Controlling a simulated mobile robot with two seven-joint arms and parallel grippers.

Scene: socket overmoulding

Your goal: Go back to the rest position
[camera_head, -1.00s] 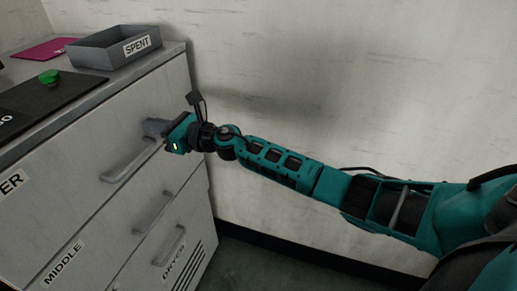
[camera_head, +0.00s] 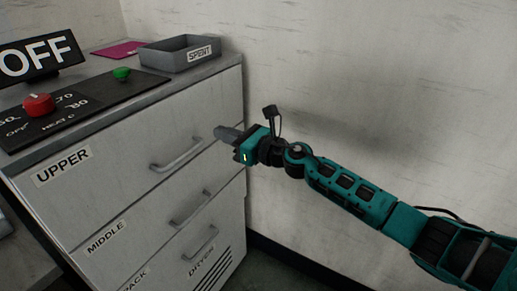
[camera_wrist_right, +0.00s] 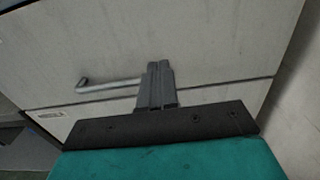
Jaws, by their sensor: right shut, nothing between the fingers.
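My right gripper (camera_head: 228,134) is shut and empty, in front of the drawer cabinet near its right edge. In the head view it lies just right of the upper drawer's handle (camera_head: 177,154); I cannot tell the exact gap to the cabinet face. In the right wrist view its two fingers (camera_wrist_right: 160,75) are together and point at the drawer front, with a handle (camera_wrist_right: 108,85) to their left. My right arm (camera_head: 345,187) reaches in from the lower right. My left gripper is not in view.
The dryer cabinet has drawers labelled UPPER (camera_head: 63,166) and MIDDLE (camera_head: 106,238); they look closed. On top are a grey SPENT tray (camera_head: 180,54), a green button (camera_head: 121,73), a red knob (camera_head: 38,104) and an OFF sign (camera_head: 38,58). A white wall (camera_head: 400,90) stands right of the cabinet.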

